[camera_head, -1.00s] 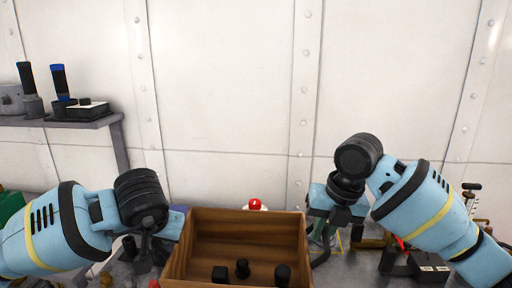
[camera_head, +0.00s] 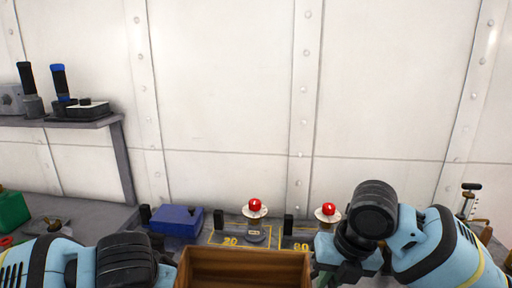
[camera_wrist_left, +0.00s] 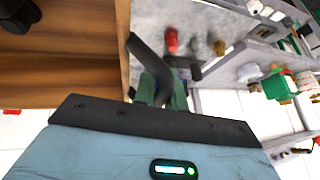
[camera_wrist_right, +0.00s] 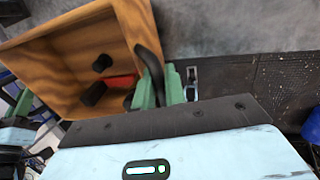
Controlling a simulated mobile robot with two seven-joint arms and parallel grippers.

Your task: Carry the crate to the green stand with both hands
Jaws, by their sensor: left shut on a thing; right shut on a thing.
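The brown wooden crate (camera_head: 246,262) is at the bottom middle of the head view, its lower part cut off. In the right wrist view the crate (camera_wrist_right: 62,58) holds several small black pieces and a red piece. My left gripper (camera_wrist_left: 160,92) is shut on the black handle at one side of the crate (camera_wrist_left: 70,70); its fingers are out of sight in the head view. My right gripper (camera_wrist_right: 162,86) is shut on the handle at the other side. I cannot identify the green stand in any view.
A workbench along the wall carries a blue box (camera_head: 177,220) and two red buttons (camera_head: 255,206) (camera_head: 328,211). A green box (camera_head: 13,211) is at the left edge.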

